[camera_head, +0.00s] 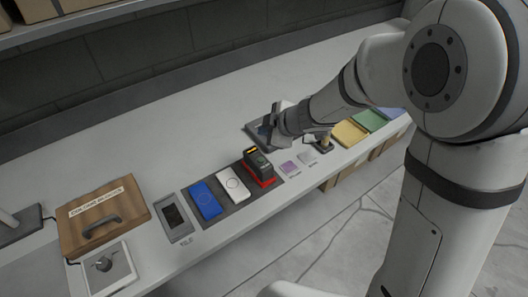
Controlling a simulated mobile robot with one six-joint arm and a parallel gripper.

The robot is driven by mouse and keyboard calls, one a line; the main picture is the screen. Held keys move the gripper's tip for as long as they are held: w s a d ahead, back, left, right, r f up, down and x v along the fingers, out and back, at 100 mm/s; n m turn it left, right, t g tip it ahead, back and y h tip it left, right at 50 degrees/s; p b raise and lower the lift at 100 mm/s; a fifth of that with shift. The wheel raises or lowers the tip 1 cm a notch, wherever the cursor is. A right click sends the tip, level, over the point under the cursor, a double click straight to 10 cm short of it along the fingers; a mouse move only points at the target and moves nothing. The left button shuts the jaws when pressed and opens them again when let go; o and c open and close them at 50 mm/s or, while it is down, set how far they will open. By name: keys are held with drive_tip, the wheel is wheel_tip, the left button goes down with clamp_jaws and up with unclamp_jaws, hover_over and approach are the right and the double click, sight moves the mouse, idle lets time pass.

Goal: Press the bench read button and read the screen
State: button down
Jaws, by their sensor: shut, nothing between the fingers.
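My arm reaches in from the right, and my gripper (273,133) is low over the bench at its middle. It is shut and empty, and its tips are hard to make out. A black device (259,162) with a small lit yellow display stands on a red base in front of my gripper. A grey unit (174,216) with a dark screen lies further left. I cannot tell which part is the read button, and no screen text is legible.
Blue (206,200) and white (234,184) flat blocks lie on a dark mat. A wooden box (103,215) with a handle and a white knob panel (109,267) are at left. Purple, yellow and green pieces lie at right. The back of the bench (150,135) is clear.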

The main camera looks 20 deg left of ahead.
drive_tip(key=shift+s+a+f, duration=0.15)
drive_tip(key=shift+s+a, duration=0.05)
drive_tip(key=b, duration=0.8)
hover_over(261, 160)
drive_tip(key=d, duration=0.1)
drive_tip(key=f, duration=0.7)
drive_tip(key=shift+s+f, duration=0.2)
drive_tip(key=shift+f, duration=0.05)
drive_tip(key=shift+f+b, duration=0.45)
drive_tip(key=shift+f, duration=0.2)
idle(0.6)
drive_tip(key=shift+f, duration=0.4)
